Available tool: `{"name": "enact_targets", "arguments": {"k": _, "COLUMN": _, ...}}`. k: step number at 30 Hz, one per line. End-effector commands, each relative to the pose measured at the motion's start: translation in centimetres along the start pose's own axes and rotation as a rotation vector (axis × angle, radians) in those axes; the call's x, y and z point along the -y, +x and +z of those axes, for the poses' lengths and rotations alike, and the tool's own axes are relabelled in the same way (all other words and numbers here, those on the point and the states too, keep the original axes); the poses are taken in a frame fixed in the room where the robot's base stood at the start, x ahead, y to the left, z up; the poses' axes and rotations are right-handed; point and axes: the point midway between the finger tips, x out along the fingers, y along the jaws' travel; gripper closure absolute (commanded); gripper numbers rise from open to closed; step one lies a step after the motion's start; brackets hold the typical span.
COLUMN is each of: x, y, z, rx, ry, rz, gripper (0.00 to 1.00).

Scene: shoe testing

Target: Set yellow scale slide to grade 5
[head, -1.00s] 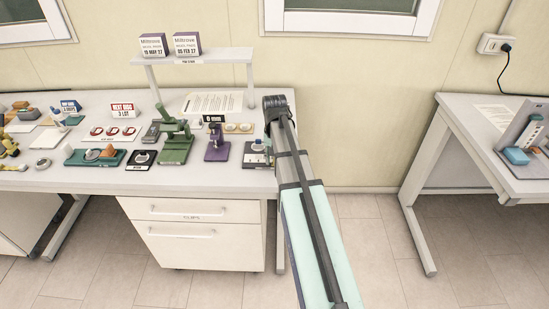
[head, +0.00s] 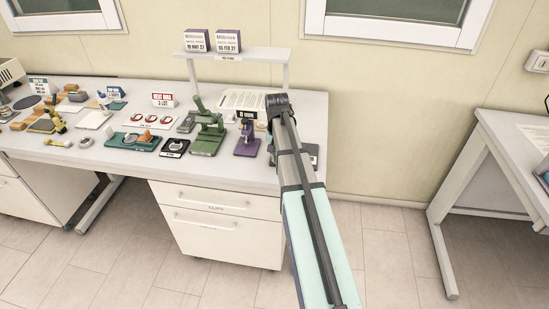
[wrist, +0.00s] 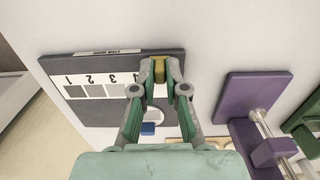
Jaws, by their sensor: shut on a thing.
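In the wrist view, my gripper (wrist: 160,68) is shut on the yellow slide (wrist: 159,70) at the edge of a dark grey scale board (wrist: 95,62). The board carries a white strip (wrist: 95,86) of numbered grey patches. The numbers look upside down, with 1 at the left and 4 beside my left finger. The slide is just right of the 4; any mark beneath it is hidden by my fingers. In the head view my arm covers most of the board and the gripper.
A purple stand (wrist: 250,100) with a metal rod is right of the board in the wrist view. In the head view, a green press (head: 208,130) and the purple stand (head: 246,140) are left of my arm. Open floor lies right of the table.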

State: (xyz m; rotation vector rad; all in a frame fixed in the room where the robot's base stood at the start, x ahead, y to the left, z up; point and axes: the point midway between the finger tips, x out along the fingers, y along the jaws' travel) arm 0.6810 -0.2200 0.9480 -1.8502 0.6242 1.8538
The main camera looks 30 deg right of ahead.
Motion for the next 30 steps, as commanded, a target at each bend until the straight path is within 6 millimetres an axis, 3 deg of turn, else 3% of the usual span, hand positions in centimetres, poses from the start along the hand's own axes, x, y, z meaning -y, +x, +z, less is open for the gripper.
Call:
{"name": "enact_targets", "arguments": {"k": 6, "x": 0.6, "y": 0.0, "z": 0.0, "rx": -0.001, "ry": -0.003, "rz": -0.013, "gripper": 1.0}}
{"name": "enact_targets", "arguments": {"k": 7, "x": 0.6, "y": -0.1, "z": 0.0, "rx": -0.001, "ry": -0.004, "rz": -0.013, "gripper": 0.84}}
{"name": "enact_targets", "arguments": {"k": 9, "x": 0.6, "y": -0.1, "z": 0.0, "rx": -0.001, "ry": -0.004, "rz": -0.013, "gripper": 0.62}}
{"name": "enact_targets", "arguments": {"k": 21, "x": 0.4, "y": -0.5, "z": 0.0, "rx": -0.002, "ry": -0.003, "rz": -0.009, "gripper": 0.62}}
{"name": "enact_targets", "arguments": {"k": 26, "x": 0.4, "y": -2.3, "z": -0.1, "rx": -0.003, "ry": -0.003, "rz": -0.009, "gripper": 0.62}}
{"name": "enact_targets", "arguments": {"k": 30, "x": 0.4, "y": -5.0, "z": -0.1, "rx": -0.004, "ry": -0.003, "rz": -0.01, "gripper": 0.62}}
